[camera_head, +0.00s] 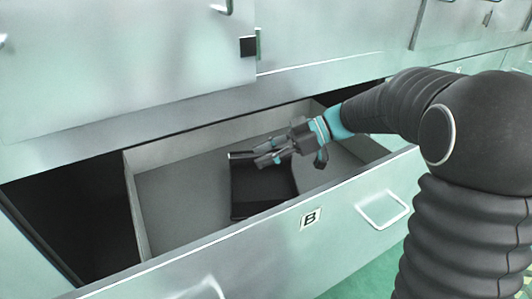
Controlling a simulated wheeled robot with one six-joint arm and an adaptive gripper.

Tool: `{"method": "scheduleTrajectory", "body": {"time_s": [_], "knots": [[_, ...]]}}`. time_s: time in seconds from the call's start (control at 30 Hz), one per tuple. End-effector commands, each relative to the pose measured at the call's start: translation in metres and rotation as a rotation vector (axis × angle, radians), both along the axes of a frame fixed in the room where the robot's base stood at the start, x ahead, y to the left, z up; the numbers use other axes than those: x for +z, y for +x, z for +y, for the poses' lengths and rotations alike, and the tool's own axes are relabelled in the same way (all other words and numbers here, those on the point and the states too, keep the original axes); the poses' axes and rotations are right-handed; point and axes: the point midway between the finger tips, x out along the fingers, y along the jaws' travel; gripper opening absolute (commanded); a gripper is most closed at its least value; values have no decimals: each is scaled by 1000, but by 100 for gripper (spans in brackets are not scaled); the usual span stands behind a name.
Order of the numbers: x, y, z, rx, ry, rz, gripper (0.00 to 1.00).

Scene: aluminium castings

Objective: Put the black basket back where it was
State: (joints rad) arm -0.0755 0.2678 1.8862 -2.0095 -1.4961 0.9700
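The black basket (262,200) sits inside an open drawer (180,200) marked with a "B" label, near the middle of its floor. My gripper (262,154) reaches in from the right, over the far part of the basket. Its fingers point left and overlap the basket's far rim in the picture. I cannot tell whether they touch or grip the rim. The gripper and its fingers hide part of the basket's far side.
The drawer's front panel has a handle (383,210) on the right. Grey floor is free on the left of the basket. A dark open space (75,215) lies left of the drawer. Closed cabinet fronts (125,65) stand above. Green floor (365,275) shows at the lower right.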

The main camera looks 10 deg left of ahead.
Motion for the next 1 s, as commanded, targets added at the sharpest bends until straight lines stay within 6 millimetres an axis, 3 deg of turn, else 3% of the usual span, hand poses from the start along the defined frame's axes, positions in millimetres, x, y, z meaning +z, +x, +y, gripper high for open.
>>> {"method": "scheduleTrajectory", "body": {"time_s": [0.27,0.7,1.0], "knots": [[7,3,-8,-2,1,0,39],[39,23,-81,-3,0,0,39],[50,29,-105,0,0,0,39]]}}
